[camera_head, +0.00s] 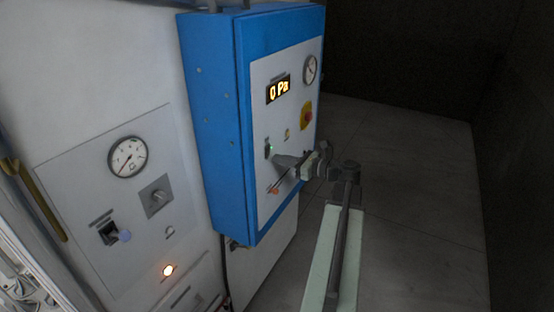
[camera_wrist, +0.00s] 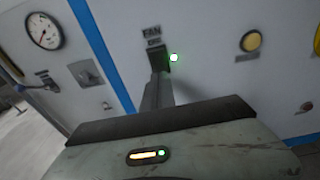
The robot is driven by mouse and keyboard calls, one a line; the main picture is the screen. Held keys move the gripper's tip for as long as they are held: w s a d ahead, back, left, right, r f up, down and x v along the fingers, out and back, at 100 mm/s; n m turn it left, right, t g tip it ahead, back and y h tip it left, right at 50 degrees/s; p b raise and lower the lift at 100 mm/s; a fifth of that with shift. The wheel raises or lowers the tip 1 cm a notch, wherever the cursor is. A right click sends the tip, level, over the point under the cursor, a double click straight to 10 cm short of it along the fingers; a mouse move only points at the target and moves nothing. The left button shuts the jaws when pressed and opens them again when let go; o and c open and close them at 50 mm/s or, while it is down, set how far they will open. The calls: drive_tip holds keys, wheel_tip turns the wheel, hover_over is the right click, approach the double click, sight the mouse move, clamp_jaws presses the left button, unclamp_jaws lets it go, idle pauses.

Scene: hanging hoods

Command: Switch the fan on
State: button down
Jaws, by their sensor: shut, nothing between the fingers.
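The fan switch (camera_wrist: 158,57) is a small dark switch under a "FAN" label on the white panel of the blue cabinet. In the head view the switch (camera_head: 268,152) shows at the panel's lower left, with a small green glow. My gripper (camera_wrist: 158,78) is shut and empty, its narrow grey tip at the switch's lower end. I cannot tell whether they touch. In the head view my gripper (camera_head: 276,162) reaches in from the right, partly covering the panel below the switch.
The blue cabinet (camera_head: 215,130) has a display (camera_head: 279,90) reading "0 Pa", a gauge (camera_head: 310,69) and a red-yellow knob (camera_head: 307,115). The wall panel at left has another gauge (camera_head: 128,157), a dark switch (camera_head: 109,233) and a lit lamp (camera_head: 168,270). Floor to the right is clear.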

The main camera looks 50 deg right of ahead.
drive_tip(key=f+b+v, duration=0.1)
drive_tip(key=f+v, duration=0.1)
drive_tip(key=v, duration=1)
drive_tip(key=shift+f, duration=0.35)
drive_tip(key=shift+s, duration=0.2)
